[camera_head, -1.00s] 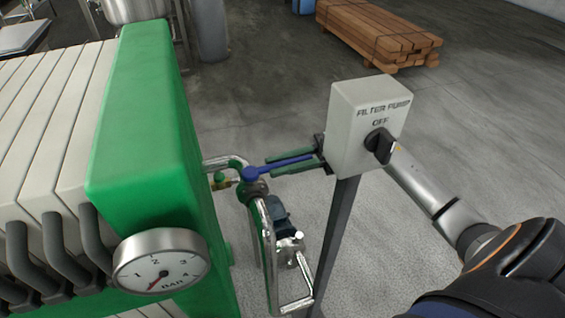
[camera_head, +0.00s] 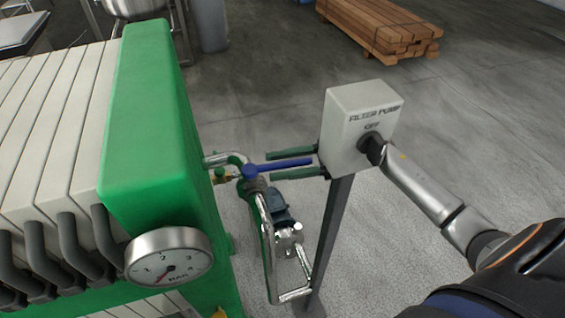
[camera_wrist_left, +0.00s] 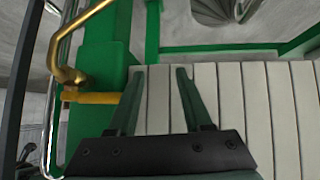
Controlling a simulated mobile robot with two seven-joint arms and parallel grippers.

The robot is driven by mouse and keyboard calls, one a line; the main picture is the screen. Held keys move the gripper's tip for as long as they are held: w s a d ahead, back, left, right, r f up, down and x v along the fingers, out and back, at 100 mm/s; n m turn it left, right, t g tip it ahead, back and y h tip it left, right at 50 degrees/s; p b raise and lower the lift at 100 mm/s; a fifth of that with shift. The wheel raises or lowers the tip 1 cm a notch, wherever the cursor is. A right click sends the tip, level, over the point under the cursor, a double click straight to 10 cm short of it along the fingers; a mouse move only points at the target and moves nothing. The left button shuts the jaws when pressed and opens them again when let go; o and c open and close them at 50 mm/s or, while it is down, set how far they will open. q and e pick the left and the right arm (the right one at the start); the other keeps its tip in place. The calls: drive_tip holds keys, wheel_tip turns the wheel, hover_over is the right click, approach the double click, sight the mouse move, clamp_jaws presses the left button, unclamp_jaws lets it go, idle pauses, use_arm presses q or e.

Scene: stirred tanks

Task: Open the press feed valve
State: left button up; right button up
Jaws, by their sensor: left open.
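The blue lever (camera_head: 285,164) of the press feed valve sits on a pipe beside the green end frame of the filter press. It points right, toward the switch box. My right gripper (camera_head: 271,166) reaches in from behind the box, with one green finger above the lever and one below. Gaps show between the lever and both fingers, so it looks open around the lever without gripping it. My left gripper (camera_wrist_left: 167,72) shows only in the left wrist view, open and empty over the cream press plates. The blue lever is not recognisable there.
The grey filter pump box (camera_head: 362,122), marked OFF, stands on a post and hides part of my right wrist. The pressure gauge (camera_head: 168,257) is on the press front. Stacked timber (camera_head: 380,28) lies behind. A brass pipe (camera_wrist_left: 67,60) is near my left gripper.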

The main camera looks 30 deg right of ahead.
drive_tip(key=shift+o, duration=0.2)
drive_tip(key=v, duration=1.2)
drive_tip(key=shift+d, duration=0.25)
drive_tip(key=shift+c, duration=0.3)
